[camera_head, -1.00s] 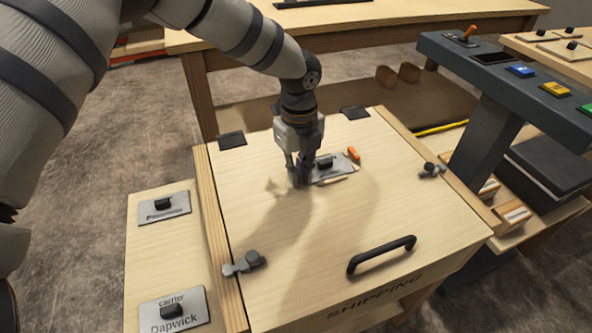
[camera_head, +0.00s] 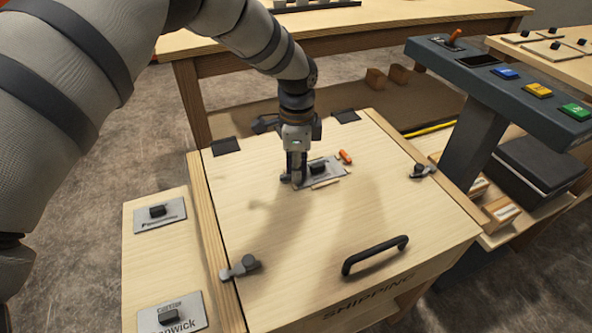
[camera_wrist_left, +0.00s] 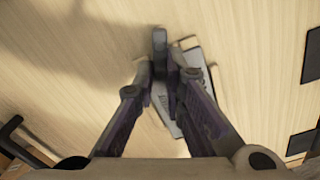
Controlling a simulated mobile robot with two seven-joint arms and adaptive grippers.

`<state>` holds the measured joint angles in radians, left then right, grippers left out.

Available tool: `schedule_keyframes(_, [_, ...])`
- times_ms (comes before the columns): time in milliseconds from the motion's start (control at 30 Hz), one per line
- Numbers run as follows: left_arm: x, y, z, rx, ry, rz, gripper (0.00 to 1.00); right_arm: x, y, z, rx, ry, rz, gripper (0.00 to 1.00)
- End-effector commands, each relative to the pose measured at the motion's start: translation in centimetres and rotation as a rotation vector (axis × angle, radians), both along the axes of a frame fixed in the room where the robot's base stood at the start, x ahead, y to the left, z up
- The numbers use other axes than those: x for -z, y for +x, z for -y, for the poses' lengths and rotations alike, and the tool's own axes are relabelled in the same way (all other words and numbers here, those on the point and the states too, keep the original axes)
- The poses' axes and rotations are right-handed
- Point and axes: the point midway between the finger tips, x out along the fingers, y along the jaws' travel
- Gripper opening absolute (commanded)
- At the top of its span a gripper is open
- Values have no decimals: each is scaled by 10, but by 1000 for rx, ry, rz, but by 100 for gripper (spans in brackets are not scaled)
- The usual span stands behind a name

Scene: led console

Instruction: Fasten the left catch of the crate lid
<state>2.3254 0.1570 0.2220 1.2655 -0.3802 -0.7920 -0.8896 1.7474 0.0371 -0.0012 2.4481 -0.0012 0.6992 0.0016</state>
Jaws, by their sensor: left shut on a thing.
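The wooden crate lid (camera_head: 290,228) lies shut, with a black handle (camera_head: 375,255) near its front edge. The left catch (camera_head: 240,267), a small grey lever with a dark knob, lies at the lid's left edge by the side rail. The right catch (camera_head: 422,170) is at the opposite edge. My left gripper (camera_head: 297,178) points down over the back middle of the lid, well away from the left catch. In the left wrist view its fingers are closed on a small dark grey piece (camera_wrist_left: 160,42), which I cannot identify. My right gripper is not in view.
A metal plate with a black knob (camera_head: 318,168) lies on the lid beside the left gripper, near an orange piece (camera_head: 345,157). Labelled plates (camera_head: 160,214) sit on the left side board. A dark console (camera_head: 500,80) with coloured buttons stands at right. The front lid is clear.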

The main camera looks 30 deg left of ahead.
Motion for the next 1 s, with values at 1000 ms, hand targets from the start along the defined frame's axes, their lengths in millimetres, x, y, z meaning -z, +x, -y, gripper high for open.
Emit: schedule_keyframes(1000, [1,7,-6,-407,-1,-3,0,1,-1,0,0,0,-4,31])
